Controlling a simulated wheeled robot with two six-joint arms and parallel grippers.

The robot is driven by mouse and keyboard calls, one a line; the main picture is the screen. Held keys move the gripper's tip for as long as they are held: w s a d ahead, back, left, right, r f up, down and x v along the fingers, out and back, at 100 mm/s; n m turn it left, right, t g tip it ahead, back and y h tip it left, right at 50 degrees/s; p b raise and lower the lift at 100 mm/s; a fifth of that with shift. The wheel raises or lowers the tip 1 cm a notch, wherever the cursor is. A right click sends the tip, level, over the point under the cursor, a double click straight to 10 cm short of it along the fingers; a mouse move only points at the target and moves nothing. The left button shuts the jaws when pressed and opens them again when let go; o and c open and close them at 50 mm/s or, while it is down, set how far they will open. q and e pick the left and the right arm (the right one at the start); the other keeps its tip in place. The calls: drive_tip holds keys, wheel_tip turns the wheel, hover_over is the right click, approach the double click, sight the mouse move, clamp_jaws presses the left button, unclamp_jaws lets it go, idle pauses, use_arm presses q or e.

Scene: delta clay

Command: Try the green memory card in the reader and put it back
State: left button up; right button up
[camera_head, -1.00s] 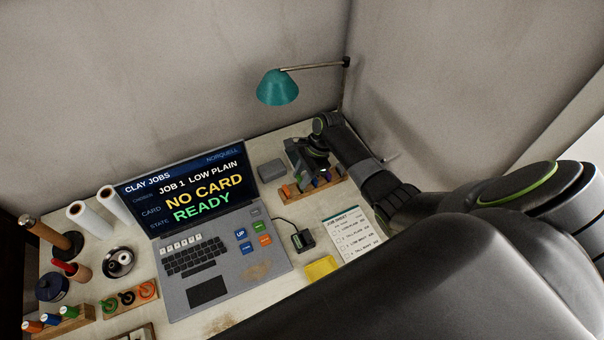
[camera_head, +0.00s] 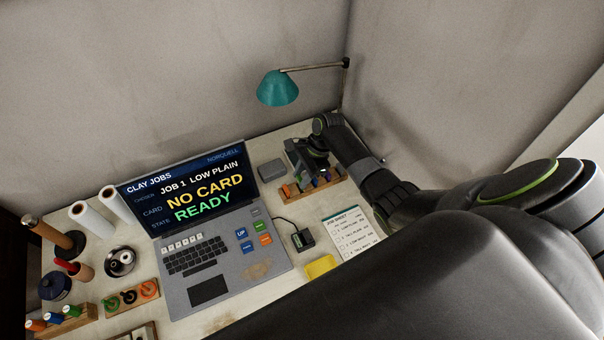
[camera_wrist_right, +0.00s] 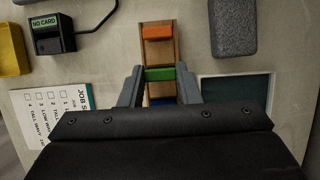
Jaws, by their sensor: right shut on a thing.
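The green memory card (camera_wrist_right: 160,74) stands in the wooden card rack (camera_wrist_right: 145,55), between an orange card (camera_wrist_right: 157,33) and a blue card (camera_wrist_right: 162,101) in the right wrist view. My right gripper (camera_wrist_right: 160,82) is shut on the green card, one finger at each end of it. In the head view my right gripper (camera_head: 318,172) is over the rack (camera_head: 300,193) and hides part of the cards. The small black card reader (camera_head: 302,239) sits right of the laptop; its display reads NO CARD in the right wrist view (camera_wrist_right: 50,34). My left gripper is not in view.
The laptop (camera_head: 208,289) screen reads NO CARD, READY. A grey block (camera_head: 272,170) lies beyond the rack. A job sheet (camera_head: 350,230) and a yellow tray (camera_head: 321,267) lie near the reader. A teal lamp (camera_head: 278,88) hangs above. The tabletop between rack and reader is mostly clear.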

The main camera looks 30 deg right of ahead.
drive_tip(key=shift+f, duration=0.25)
idle(0.3)
drive_tip(key=shift+f+b, duration=0.4)
drive_tip(key=shift+f, duration=0.1)
drive_tip(key=shift+f, duration=0.15)
drive_tip(key=o, duration=1.4)
wheel_tip(320, 180, up, 7)
drive_tip(key=p, duration=0.8)
